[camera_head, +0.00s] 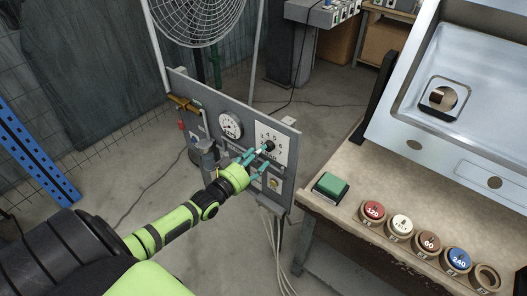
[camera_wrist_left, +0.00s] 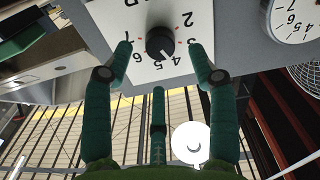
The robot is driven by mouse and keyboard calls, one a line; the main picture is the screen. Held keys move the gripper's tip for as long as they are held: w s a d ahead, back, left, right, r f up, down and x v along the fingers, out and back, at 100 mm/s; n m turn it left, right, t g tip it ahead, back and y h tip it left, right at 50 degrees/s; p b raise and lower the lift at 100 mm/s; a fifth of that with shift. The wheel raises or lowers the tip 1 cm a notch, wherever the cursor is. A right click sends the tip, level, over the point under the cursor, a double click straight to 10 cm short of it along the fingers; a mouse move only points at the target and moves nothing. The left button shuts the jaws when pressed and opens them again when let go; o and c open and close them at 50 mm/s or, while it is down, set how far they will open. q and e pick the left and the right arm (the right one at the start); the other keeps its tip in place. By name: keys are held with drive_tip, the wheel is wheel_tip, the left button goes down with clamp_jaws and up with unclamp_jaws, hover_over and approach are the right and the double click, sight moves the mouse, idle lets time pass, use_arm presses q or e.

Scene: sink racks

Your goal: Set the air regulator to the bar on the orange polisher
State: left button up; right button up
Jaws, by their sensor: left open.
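The air regulator is a black round knob (camera_head: 269,146) on a white numbered plate (camera_head: 279,134) fixed to a grey panel. In the left wrist view the knob (camera_wrist_left: 160,42) shows close up, with the numbers upside down; its light mark appears to point near the 4. My left gripper (camera_head: 260,158) is open in front of the plate. In the left wrist view its green fingers (camera_wrist_left: 158,46) stand on either side of the knob, apart from it, and a third finger is below. No orange polisher can be made out. My right gripper is out of view.
A pressure gauge (camera_head: 230,125) sits left of the plate, with a brass valve (camera_head: 184,103) further left. A wire fan guard (camera_head: 196,18) is above. At right, a bench (camera_head: 345,205) holds a green block (camera_head: 331,186), several numbered discs and a steel sink (camera_head: 470,75).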

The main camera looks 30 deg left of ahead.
sight(269, 146)
use_arm(q)
drive_tip(key=w, duration=0.3)
drive_tip(key=shift+w+d+f, duration=0.1)
drive_tip(key=shift+w, duration=0.05)
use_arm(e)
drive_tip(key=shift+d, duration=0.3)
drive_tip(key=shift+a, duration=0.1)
use_arm(q)
drive_tip(key=c, duration=1.1)
drive_tip(key=shift+c, duration=0.2)
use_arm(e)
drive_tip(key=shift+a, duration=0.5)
use_arm(q)
drive_tip(key=shift+m, duration=0.3)
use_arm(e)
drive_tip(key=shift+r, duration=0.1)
